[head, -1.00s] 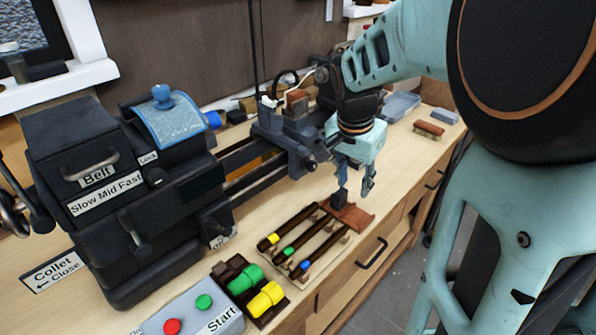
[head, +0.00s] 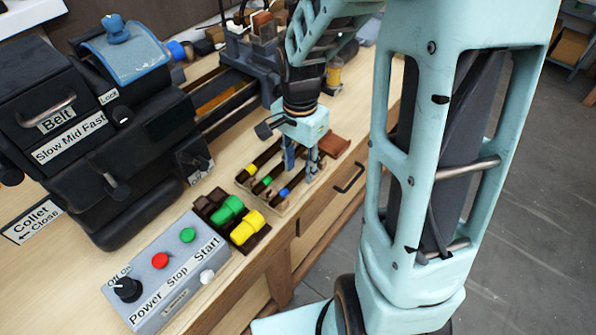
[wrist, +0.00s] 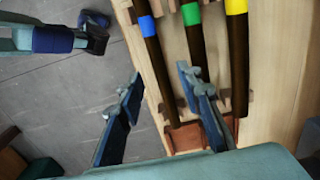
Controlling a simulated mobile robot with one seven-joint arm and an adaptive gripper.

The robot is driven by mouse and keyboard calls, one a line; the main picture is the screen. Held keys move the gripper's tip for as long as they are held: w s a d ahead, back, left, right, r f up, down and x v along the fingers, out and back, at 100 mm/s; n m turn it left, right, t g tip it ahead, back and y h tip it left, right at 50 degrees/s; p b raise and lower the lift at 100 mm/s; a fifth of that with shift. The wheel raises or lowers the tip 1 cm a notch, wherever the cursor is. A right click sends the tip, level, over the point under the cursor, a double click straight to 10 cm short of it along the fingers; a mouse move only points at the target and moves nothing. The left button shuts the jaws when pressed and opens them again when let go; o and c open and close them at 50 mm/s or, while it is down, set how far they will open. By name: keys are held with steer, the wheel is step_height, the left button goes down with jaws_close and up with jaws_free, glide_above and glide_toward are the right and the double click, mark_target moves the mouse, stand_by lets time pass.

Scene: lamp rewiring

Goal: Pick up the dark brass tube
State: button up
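Three dark tubes lie side by side on a wooden rack, with a blue, a green and a yellow band. I cannot tell from colour which is the dark brass one. In the wrist view they are the blue-banded tube (wrist: 160,65), the green-banded tube (wrist: 195,42) and the yellow-banded tube (wrist: 238,60). My gripper (head: 301,170) is over the tubes' far part in the head view. In the wrist view my gripper (wrist: 160,76) is open, and the blue-banded tube runs between its fingers in the picture. Contact cannot be seen.
A holder with green and yellow plugs (head: 247,228) and a grey control box (head: 180,270) stand nearer. A black lathe (head: 105,150) stands on the left. The bench edge drops to floor on the right.

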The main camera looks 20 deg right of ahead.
steer(key=shift+f, duration=0.95)
steer(key=shift+c, duration=0.2)
jaws_close()
steer(key=shift+r, duration=0.1)
